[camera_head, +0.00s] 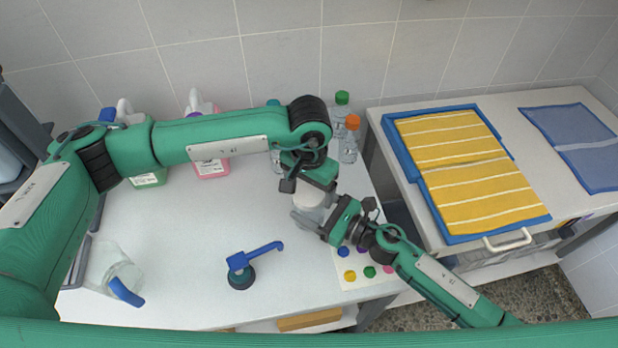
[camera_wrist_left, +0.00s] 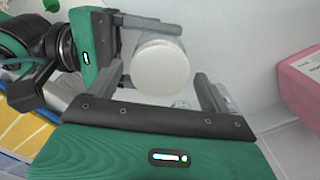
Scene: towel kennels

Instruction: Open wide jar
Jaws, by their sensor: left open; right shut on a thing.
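A wide jar (camera_head: 308,199) with a white lid stands near the right side of the white worktop, partly hidden by both grippers. My left gripper (camera_head: 311,187) is above it, pointing down, with its fingers apart. In the left wrist view, the round white lid (camera_wrist_left: 161,68) lies between my open left fingers (camera_wrist_left: 163,85), and I cannot tell whether they touch it. My right gripper (camera_head: 318,216) reaches in from the right and is shut on the jar body. It also shows in the left wrist view (camera_wrist_left: 140,22).
A blue-handled tool (camera_head: 241,271) stands at the front middle, and a clear jug (camera_head: 121,275) lies at the left. Pink (camera_head: 212,168) and green bottles stand at the back. A sheet with coloured dots (camera_head: 352,262) is near the right edge. Yellow towels (camera_head: 470,170) lie further right.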

